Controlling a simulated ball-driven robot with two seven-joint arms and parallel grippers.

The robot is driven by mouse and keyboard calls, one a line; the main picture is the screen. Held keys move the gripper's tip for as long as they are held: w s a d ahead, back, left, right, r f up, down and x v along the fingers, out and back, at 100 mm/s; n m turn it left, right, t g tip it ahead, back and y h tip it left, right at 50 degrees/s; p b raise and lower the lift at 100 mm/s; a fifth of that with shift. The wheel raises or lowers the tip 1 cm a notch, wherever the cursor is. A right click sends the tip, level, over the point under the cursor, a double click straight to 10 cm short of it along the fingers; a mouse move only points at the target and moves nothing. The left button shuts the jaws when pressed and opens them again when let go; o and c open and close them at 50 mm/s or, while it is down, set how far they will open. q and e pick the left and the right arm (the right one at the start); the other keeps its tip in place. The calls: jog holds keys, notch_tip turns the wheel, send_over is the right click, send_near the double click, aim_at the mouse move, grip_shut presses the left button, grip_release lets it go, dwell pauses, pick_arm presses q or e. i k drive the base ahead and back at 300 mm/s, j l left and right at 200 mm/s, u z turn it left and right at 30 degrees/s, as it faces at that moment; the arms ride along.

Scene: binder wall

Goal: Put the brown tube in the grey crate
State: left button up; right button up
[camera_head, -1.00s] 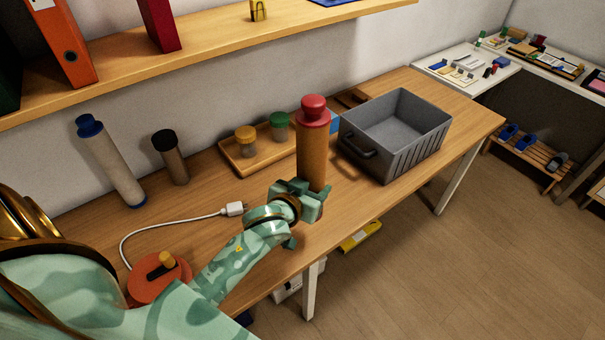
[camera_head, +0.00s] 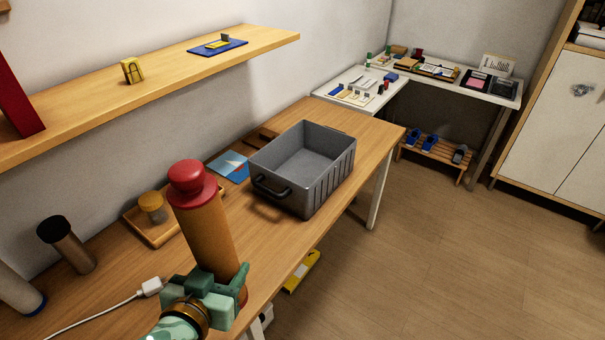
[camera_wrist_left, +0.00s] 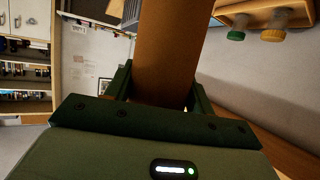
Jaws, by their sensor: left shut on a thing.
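The brown tube (camera_head: 209,236), orange-brown with a red cap, stands nearly upright in my left gripper (camera_head: 222,288), tilted slightly in the picture. The gripper is shut around its lower part, near the table's front edge. In the left wrist view the tube (camera_wrist_left: 169,48) passes between the two fingers of the gripper (camera_wrist_left: 160,92). Whether its lower end touches the table is hidden. The grey crate (camera_head: 318,180) stands on the table, to the right of and beyond the tube, apart from it. Its visible inside is empty. My right gripper is not in view.
A wooden tray (camera_head: 160,237) with capped jars is behind the tube, partly hidden by it. A dark-capped tube (camera_head: 70,247) and a white cable plug (camera_head: 150,287) are at the left. A blue-and-white flat item (camera_head: 228,166) lies left of the crate. A shelf (camera_head: 150,86) overhangs behind.

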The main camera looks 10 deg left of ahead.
aim_at(308, 168)
jog(key=i+l+u, duration=0.25)
jog(key=i+l, duration=0.35)
jog(key=i, duration=0.3)
jog(key=i+l+u, duration=0.3)
jog(key=i+l, duration=0.5)
jog(key=i, duration=0.1)
